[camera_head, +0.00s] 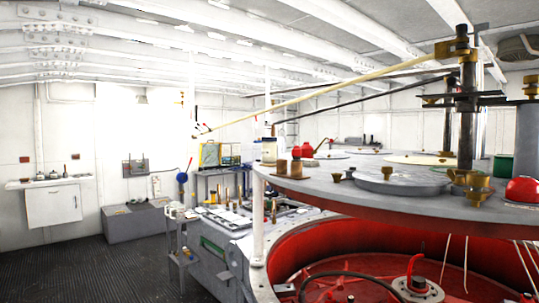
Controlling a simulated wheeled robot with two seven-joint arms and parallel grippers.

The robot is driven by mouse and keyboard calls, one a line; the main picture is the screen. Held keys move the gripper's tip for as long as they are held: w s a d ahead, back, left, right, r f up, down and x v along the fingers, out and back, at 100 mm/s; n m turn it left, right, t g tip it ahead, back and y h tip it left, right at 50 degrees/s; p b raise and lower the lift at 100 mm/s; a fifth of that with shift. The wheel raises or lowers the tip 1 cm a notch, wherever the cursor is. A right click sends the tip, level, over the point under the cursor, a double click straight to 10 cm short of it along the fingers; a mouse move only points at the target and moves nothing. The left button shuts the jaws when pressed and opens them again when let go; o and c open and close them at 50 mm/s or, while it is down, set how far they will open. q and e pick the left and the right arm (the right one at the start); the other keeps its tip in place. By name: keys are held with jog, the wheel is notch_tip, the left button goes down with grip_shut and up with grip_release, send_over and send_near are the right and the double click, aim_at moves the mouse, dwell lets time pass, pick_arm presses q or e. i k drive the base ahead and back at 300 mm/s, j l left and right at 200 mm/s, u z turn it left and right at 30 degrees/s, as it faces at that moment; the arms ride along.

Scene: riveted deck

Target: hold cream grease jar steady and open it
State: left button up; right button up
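A small cream jar (269,152) stands upright near the left edge of the raised grey deck plate. Its top looks darker than its body and appears to be on, but it is too small to tell for sure. Neither of my grippers shows in the head view, and nothing is touching the jar.
Two brown pots (296,166) and a red object (308,151) are close to the jar's right. The grey plate (340,190) carries brass fittings and a round cover (402,181). A red drum (460,265) lies below. Dark floor (70,270) is open at left.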

aim_at(268, 149)
jog(key=i+j, duration=0.1)
jog(key=i+j+z, duration=0.15)
jog(key=j, duration=0.2)
jog(key=i+j+z, duration=0.1)
jog(key=z, duration=0.7)
jog(key=i+j+z, duration=0.15)
jog(key=j+z, duration=0.15)
jog(key=i+j+z, duration=0.1)
jog(key=j+z, duration=0.25)
jog(key=j, duration=0.15)
jog(key=j+z, duration=0.3)
jog(key=j, duration=0.15)
jog(key=i, duration=0.05)
